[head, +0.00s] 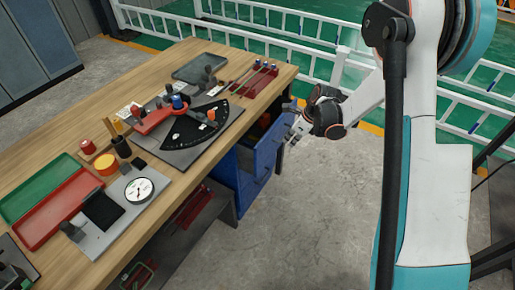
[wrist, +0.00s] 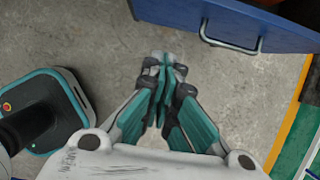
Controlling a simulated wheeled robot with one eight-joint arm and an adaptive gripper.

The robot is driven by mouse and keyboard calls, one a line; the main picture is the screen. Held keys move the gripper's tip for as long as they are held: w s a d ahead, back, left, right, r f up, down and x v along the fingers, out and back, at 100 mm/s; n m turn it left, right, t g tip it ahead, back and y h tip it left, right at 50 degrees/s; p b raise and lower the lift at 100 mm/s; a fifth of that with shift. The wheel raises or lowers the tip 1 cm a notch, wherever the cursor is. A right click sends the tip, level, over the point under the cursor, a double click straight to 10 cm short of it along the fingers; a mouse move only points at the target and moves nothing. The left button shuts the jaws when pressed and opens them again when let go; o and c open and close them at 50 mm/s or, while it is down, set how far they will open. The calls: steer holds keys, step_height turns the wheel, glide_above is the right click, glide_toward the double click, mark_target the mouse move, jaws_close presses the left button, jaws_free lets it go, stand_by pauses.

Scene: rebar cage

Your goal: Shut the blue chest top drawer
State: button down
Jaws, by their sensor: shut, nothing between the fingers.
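The blue chest (head: 228,176) stands under the right end of the workbench. Its top drawer (head: 268,148) is pulled out toward my gripper, and part of its dark inside shows. In the wrist view a blue drawer front (wrist: 205,17) with a metal bar handle (wrist: 230,46) crosses the upper right. My gripper (head: 292,134) is just right of the drawer front in the head view. In the wrist view its fingertips (wrist: 165,58) are together and empty, below and left of the handle, apart from it.
The wooden workbench (head: 165,200) holds trays, a dial gauge (head: 139,190) and several tools. White railings (head: 300,62) stand behind it. The concrete floor (head: 310,215) right of the chest is clear. My base shows at left in the wrist view.

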steer(key=w+a+f+b, duration=0.3)
steer(key=a+f+b, duration=0.2)
steer(key=f, duration=0.4)
steer(key=shift+w+a, duration=0.15)
steer(key=shift+a, duration=0.75)
steer(key=shift+f, duration=0.1)
steer(key=shift+a, duration=0.1)
